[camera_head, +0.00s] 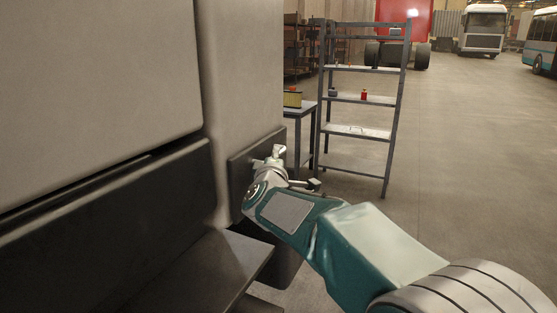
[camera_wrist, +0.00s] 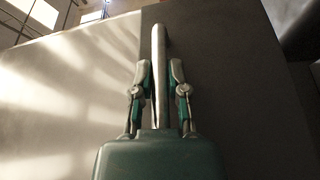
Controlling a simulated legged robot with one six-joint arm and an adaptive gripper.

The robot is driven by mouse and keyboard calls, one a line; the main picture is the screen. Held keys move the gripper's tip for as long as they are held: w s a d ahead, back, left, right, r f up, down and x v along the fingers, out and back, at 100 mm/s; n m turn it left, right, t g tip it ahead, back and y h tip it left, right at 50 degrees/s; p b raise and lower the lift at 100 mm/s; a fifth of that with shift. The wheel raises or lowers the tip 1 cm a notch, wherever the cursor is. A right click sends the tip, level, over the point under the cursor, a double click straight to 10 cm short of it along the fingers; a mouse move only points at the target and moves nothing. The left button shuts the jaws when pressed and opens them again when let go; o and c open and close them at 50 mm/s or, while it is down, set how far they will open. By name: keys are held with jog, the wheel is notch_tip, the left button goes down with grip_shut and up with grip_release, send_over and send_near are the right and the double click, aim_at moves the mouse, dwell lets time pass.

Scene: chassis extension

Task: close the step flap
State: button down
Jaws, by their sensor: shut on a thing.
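In the head view, a dark flat panel (camera_head: 240,176), which looks like the step flap, stands at the lower corner of the pale vehicle body. My gripper (camera_head: 277,158) is at its far upper part and hides some of it. In the wrist view, my gripper (camera_wrist: 163,72) has its two fingers on either side of a pale grey bar (camera_wrist: 159,40) and is shut on it. The bar runs along the dark panel (camera_wrist: 225,85) and looks like its handle. Whether the panel is fully flush with the body cannot be told.
The pale vehicle body (camera_head: 95,75) fills the left. A dark step ledge (camera_head: 205,268) juts out below, close to my arm. A metal shelf rack (camera_head: 362,97) and a small table (camera_head: 302,112) stand beyond my gripper. The floor (camera_head: 470,150) to the right is clear.

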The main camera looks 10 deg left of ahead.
jog(key=shift+a+f, duration=0.1)
jog(key=shift+f, duration=0.05)
jog(key=c, duration=0.9)
grip_release()
jog(key=shift+o, duration=1.3)
jog(key=shift+w+a, duration=0.1)
jog(key=shift+a, duration=0.2)
jog(key=shift+s, duration=0.3)
jog(key=s, duration=1.1)
jog(key=shift+s+d+f, duration=0.15)
jog(key=shift+d+f, duration=0.05)
jog(key=shift+f, duration=0.25)
